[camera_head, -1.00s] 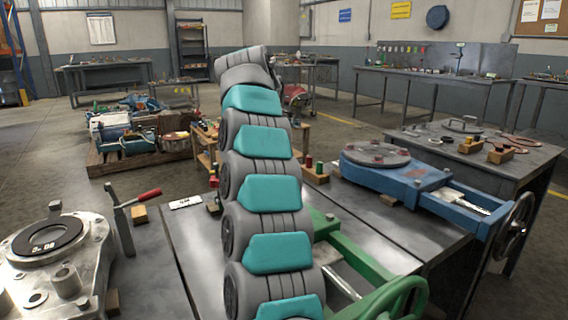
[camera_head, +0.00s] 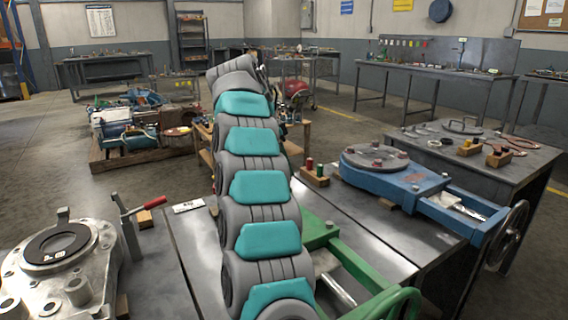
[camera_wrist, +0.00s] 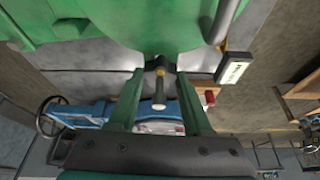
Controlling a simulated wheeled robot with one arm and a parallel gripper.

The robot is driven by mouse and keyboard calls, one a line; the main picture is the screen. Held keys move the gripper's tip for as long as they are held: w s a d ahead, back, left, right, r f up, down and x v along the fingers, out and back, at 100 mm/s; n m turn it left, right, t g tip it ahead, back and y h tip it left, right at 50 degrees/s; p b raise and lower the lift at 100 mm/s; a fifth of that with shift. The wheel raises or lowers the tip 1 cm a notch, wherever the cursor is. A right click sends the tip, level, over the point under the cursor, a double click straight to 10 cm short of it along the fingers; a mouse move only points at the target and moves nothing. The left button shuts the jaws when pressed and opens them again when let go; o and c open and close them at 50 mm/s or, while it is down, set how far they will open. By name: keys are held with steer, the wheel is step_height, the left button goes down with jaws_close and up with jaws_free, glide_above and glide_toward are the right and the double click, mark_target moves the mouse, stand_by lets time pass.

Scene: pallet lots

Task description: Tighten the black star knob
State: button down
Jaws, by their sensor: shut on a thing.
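In the wrist view my gripper (camera_wrist: 160,74) shows as two dark green fingers reaching to the green casting (camera_wrist: 110,22). A small dark piece, which I take for the black star knob (camera_wrist: 158,63), sits between the fingertips; its star shape cannot be made out. A yellow ring and a pale rod show next to it. My gripper is shut on this piece. In the head view my arm hides the gripper and the knob. Part of the green frame (camera_head: 345,258) shows to the right of my arm.
A blue machine with a round flange (camera_head: 375,158) stands on the right, with a handwheel (camera_head: 512,235). A grey metal casting (camera_head: 60,250) and a red-handled lever (camera_head: 130,225) are at the left. A wooden block with small bottles (camera_head: 314,175) stands behind the green frame. Floor is free at far left.

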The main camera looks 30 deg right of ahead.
steer(key=shift+c, duration=1.7)
jaws_free()
